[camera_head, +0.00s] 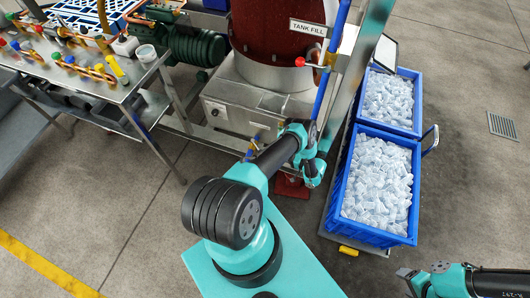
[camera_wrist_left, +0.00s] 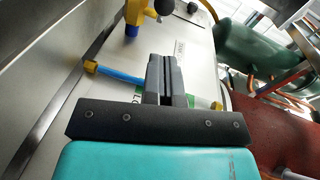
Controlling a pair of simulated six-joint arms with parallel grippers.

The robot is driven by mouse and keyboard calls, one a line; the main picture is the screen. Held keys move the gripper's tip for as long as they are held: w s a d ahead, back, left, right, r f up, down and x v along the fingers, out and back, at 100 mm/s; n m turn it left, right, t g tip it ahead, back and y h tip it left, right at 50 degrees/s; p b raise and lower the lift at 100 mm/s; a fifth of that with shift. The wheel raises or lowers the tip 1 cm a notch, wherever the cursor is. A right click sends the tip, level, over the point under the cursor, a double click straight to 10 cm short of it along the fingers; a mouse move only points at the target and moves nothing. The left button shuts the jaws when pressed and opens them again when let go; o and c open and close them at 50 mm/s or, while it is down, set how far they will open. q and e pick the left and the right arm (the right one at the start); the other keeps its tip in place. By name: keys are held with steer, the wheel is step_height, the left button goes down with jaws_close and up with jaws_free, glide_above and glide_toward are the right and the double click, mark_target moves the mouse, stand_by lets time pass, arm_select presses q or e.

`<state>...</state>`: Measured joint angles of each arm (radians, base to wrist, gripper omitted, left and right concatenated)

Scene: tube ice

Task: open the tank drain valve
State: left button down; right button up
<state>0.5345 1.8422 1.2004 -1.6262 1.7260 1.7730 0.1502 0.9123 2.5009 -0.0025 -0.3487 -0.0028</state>
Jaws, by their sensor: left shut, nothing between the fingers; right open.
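In the left wrist view my left gripper (camera_wrist_left: 165,78) is shut and empty, its dark fingers in front of a pale metal panel. A blue bar (camera_wrist_left: 122,76) with a yellow end at the left runs behind the fingers; I cannot tell whether they touch it. A yellow-and-blue valve-like fitting (camera_wrist_left: 140,14) sits above. I cannot tell for sure which part is the drain valve. In the head view, small yellow and blue fittings (camera_head: 254,143) show at the tank base, and my arm hides the left gripper. My right gripper (camera_head: 408,274) is open and empty at the lower right.
The tank (camera_head: 268,28) carries a "TANK FILL" sign (camera_head: 308,27) and a red-handled valve (camera_head: 301,62). Blue crates of tube ice (camera_head: 341,222) stand on a cart at right. A metal bench (camera_head: 118,92) and green motor (camera_head: 198,46) are at left. Floor around is open.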

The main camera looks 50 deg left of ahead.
arm_select(q)
steer(key=shift+w+d+r, duration=0.1)
steer(key=shift+w+r, duration=0.05)
steer(key=x, duration=1)
stand_by(0.4)
